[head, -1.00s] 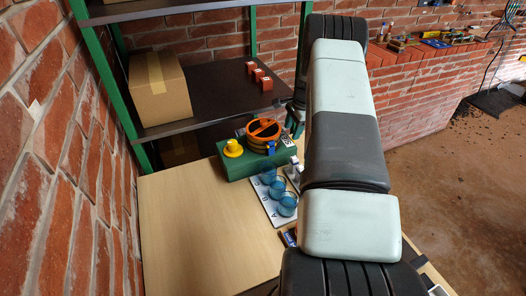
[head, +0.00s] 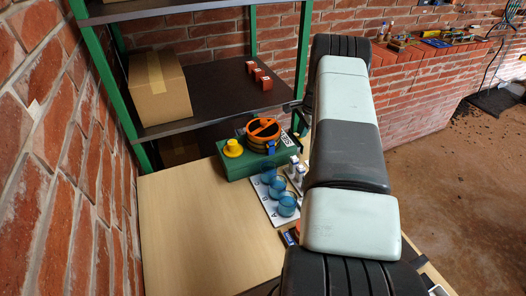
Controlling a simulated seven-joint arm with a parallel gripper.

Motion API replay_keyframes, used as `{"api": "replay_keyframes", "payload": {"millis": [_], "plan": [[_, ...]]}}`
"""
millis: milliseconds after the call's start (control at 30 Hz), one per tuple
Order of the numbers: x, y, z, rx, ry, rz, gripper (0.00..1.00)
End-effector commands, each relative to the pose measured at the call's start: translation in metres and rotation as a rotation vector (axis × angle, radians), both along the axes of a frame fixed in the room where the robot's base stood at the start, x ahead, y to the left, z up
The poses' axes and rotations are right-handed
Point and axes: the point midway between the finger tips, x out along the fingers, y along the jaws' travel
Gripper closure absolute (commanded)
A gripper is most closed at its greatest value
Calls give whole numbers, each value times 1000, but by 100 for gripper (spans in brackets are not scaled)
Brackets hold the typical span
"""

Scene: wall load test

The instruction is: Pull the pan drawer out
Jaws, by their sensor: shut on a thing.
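My gripper (head: 293,107) shows only in part, as a dark shape at the left edge of my arm, beyond the right end of a green box. My arm hides most of it and its fingertips. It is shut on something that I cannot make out. The green box (head: 238,168) stands at the back of the wooden table top, with an orange round container (head: 263,131) and a yellow knob-like piece (head: 232,148) on it. I cannot pick out the pan drawer; my arm covers the area to the right of the box.
A white board (head: 264,210) with several blue cups (head: 277,187) lies in front of the green box. Small whitish pieces (head: 296,168) stand beside the cups. Shelves with a cardboard box (head: 158,88) and red blocks (head: 264,82) rise behind. The table's left part (head: 200,225) is clear.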

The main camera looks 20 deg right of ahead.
Motion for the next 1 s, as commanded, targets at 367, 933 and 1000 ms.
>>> {"api": "replay_keyframes", "payload": {"millis": [367,933,1000], "plan": [[-5,3,-24,25,19,5,100],[-4,-18,-24,24,18,5,100],[-4,-20,-24,24,18,5,100]]}}
